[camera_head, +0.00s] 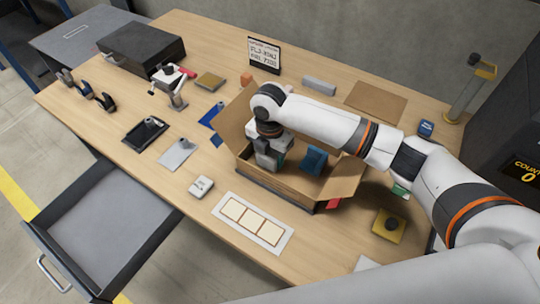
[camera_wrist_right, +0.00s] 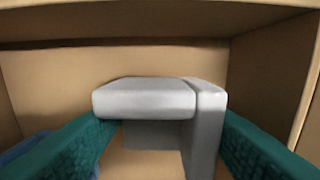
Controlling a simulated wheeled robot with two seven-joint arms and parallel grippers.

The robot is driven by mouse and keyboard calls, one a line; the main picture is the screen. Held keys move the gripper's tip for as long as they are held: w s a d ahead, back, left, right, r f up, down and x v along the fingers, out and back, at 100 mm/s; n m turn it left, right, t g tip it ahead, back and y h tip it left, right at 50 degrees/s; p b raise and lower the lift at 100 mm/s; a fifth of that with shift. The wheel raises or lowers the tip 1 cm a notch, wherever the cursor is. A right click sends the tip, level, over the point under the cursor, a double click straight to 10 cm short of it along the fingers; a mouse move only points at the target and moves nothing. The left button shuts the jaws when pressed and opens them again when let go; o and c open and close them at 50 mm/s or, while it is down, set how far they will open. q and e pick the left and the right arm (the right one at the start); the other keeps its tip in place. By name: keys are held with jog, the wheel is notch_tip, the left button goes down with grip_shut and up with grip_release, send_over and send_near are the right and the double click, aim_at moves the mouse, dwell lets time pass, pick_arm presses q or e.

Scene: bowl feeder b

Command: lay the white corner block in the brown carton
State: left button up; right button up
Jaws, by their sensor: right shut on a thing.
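The white corner block (camera_wrist_right: 145,98) shows in the right wrist view as an L-shaped piece between the teal finger pads of my right gripper (camera_wrist_right: 165,135). The gripper is shut on it. In the head view my right gripper (camera_head: 270,158) points down inside the open brown carton (camera_head: 273,188), towards its left end. The block is mostly hidden there by the gripper and wrist. In the wrist view the carton walls rise around the block; I cannot tell whether it touches the floor. My left gripper is not in view.
A blue part (camera_head: 314,160) lies in the carton, right of my right gripper. Carton flaps stand open. A white card with square panels (camera_head: 252,222) and a small white device (camera_head: 201,187) lie in front. An open grey drawer (camera_head: 108,225) juts out at left.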

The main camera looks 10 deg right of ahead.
jog(key=shift+f, duration=0.75)
jog(key=o, duration=1)
notch_tip(320, 180, up, 12)
jog(key=shift+r+b, duration=0.2)
jog(key=shift+b, duration=0.45)
jog(key=shift+f, duration=0.1)
